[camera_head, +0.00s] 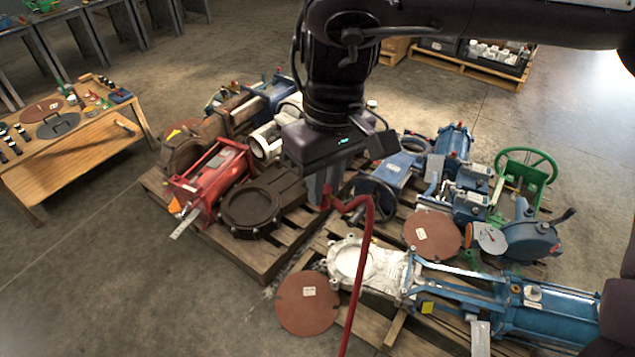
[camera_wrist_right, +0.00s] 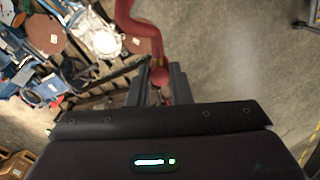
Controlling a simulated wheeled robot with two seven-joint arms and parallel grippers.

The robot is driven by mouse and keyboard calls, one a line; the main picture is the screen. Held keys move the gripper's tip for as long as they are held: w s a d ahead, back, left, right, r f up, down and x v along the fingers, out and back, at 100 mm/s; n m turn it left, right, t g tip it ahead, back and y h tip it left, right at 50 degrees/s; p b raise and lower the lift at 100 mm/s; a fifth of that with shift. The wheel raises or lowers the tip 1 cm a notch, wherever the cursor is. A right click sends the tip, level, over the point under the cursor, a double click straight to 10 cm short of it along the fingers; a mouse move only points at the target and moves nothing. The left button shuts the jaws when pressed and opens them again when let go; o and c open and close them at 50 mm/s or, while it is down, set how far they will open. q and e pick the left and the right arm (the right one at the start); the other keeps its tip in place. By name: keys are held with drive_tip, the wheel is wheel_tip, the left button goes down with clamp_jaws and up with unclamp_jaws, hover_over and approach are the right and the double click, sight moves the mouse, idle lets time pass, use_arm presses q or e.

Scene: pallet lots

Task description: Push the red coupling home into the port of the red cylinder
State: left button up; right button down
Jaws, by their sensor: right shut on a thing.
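The red cylinder (camera_head: 222,172) lies on the left pallet, joined to a dark round valve body (camera_head: 252,208). Its port is too small to make out. My right gripper (camera_head: 325,195) hangs to the right of the red cylinder, above the gap between the pallets, fingers pointing down. It is shut on the red coupling (camera_head: 326,199), which is at the end of a bent red hose (camera_head: 360,250). In the right wrist view the coupling (camera_wrist_right: 160,76) sits between the two grey fingers, with the hose rising from it. The coupling is apart from the red cylinder. My left gripper is not in view.
White and blue valves (camera_head: 380,268) lie on the near pallet, with brown discs (camera_head: 307,303) beside them. More blue valves (camera_head: 455,143) and a green handwheel (camera_head: 527,170) stand behind. A wooden table (camera_head: 75,150) is at left. Floor between table and pallets is clear.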

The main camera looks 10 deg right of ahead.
drive_tip(key=shift+a, duration=0.1)
drive_tip(key=w+a+m, duration=0.4)
drive_tip(key=w+a, duration=0.4)
drive_tip(key=a, duration=0.2)
drive_tip(key=shift+w+m, duration=0.2)
drive_tip(key=shift+m, duration=0.1)
drive_tip(key=shift+d+f, duration=0.1)
drive_tip(key=s+d+f+n, duration=0.1)
drive_tip(key=d+f+n, duration=0.1)
drive_tip(key=f+n, duration=0.3)
drive_tip(key=s+d+f+n, duration=0.2)
drive_tip(key=f+n, duration=0.3)
drive_tip(key=n, duration=0.7)
drive_tip(key=shift+d+g+h, duration=0.3)
drive_tip(key=shift+d+h, duration=0.1)
drive_tip(key=shift+d, duration=0.05)
drive_tip(key=shift+s+f, duration=0.1)
